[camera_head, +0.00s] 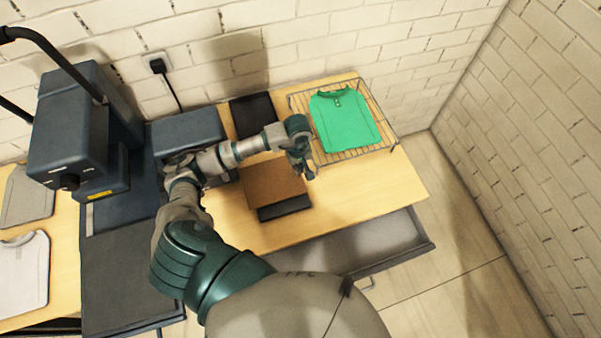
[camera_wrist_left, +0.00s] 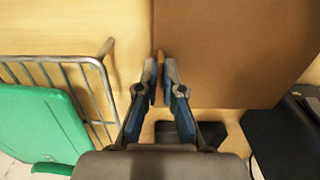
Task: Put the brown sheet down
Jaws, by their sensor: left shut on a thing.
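The brown sheet (camera_head: 272,184) is a flat, roughly square piece over the wooden table, in the middle of the head view. It fills much of the upper right of the left wrist view (camera_wrist_left: 235,50). My left gripper (camera_head: 308,172) is at the sheet's right edge. In the left wrist view its two fingertips (camera_wrist_left: 161,75) are closed on the sheet's edge. Whether the sheet touches the table along its whole underside cannot be told. My right gripper is not in view.
A wire basket (camera_head: 388,133) with a folded green shirt (camera_head: 344,120) stands right of the gripper. A dark flat item (camera_head: 284,207) shows at the sheet's front edge; another (camera_head: 252,115) lies behind. A dark press machine (camera_head: 75,130) stands left. An open drawer (camera_head: 385,245) juts out in front.

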